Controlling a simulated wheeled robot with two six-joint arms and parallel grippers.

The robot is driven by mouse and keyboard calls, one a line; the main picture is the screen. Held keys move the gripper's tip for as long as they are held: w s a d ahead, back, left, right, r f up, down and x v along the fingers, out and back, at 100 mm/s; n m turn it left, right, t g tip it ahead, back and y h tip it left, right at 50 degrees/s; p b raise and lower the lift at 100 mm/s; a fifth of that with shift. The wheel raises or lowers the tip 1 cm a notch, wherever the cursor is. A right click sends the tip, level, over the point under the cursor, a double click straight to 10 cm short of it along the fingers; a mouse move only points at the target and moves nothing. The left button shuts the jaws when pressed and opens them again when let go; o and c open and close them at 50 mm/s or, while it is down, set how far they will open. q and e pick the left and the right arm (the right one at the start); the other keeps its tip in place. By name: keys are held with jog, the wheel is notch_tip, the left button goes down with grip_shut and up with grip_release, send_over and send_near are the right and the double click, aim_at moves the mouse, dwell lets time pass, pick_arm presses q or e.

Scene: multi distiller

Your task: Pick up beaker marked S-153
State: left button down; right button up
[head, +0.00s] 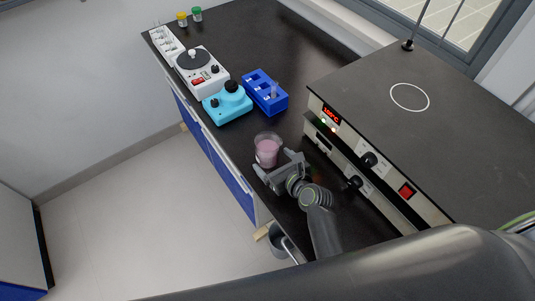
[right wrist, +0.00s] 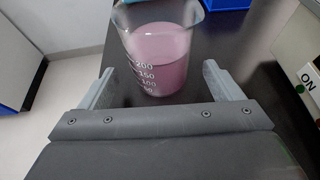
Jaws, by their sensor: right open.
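A glass beaker (head: 267,150) with pink liquid stands upright on the dark bench in the head view. In the right wrist view the beaker (right wrist: 160,55) shows white volume marks; no S-153 label can be read. My right gripper (head: 278,163) is open and empty, just on the near side of the beaker. In the right wrist view its two fingers (right wrist: 158,82) point toward the beaker, one to each side. The beaker's lower part lies between or just beyond the fingertips; I cannot tell if they touch. My left gripper is not in view.
A hotplate unit (head: 380,110) with knobs and a red display stands close on the right. A blue rack (head: 266,98), a cyan device (head: 228,104) and a white device (head: 201,75) stand behind the beaker. The bench's edge is close on the left.

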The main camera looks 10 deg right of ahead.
aim_at(274, 161)
jog(key=b+x, duration=0.2)
jog(key=x, duration=0.1)
jog(key=shift+w+f, duration=0.25)
jog(key=shift+w+a+b, duration=0.25)
jog(key=shift+w+b, duration=0.15)
jog(key=shift+b, duration=0.05)
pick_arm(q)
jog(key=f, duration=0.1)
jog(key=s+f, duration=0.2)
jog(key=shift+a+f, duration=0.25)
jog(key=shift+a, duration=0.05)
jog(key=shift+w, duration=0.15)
pick_arm(e)
jog(key=c, duration=1.2)
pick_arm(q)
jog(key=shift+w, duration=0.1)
pick_arm(e)
jog(key=shift+c, duration=0.4)
pick_arm(q)
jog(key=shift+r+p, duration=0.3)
jog(key=shift+p, duration=0.05)
pick_arm(e)
jog(key=shift+r, duration=0.3)
